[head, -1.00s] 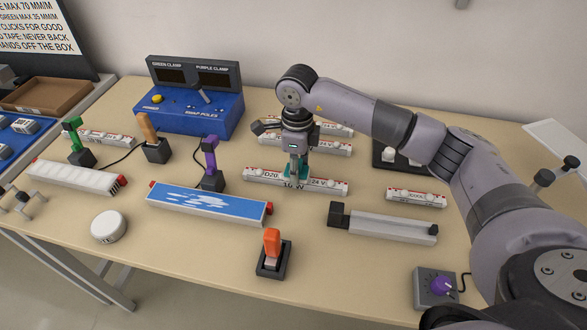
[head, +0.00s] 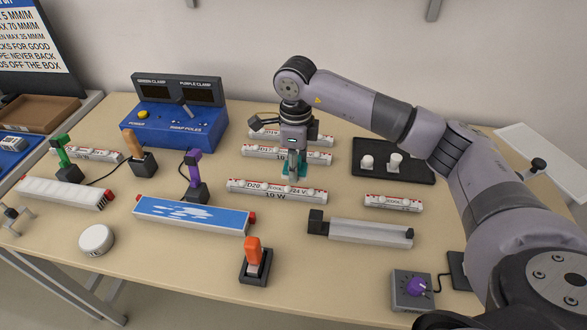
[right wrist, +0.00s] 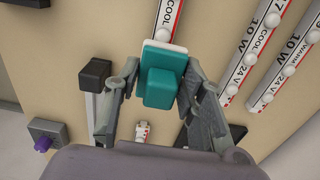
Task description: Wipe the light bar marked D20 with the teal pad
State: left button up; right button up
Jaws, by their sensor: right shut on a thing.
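The light bar marked D20 (head: 277,191) is a long white bar with red-and-white label ends, lying mid-table. My right gripper (head: 295,160) comes down from above and is shut on the teal pad (head: 293,169). In the head view the pad shows just behind the right half of the D20 bar, with its label uncovered. In the right wrist view the pad (right wrist: 163,75) sits between the fingers and overlaps the end of a bar marked COOL (right wrist: 170,20). I cannot tell whether the pad touches anything. My left gripper is not in view.
Two similar bars stand behind, the nearer one (head: 260,151) close to the pad. A short bar (head: 393,203) and a grey rail with a black block (head: 360,231) are at the right. A blue-topped lightbox (head: 190,214) and an orange-handled clamp (head: 254,260) stand in front.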

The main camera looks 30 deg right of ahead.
notch_tip(320, 180, up, 2)
jog(key=shift+d+r+p, duration=0.1)
jog(key=shift+r+p, duration=0.15)
jog(key=shift+p, duration=0.3)
jog(key=shift+r, duration=0.1)
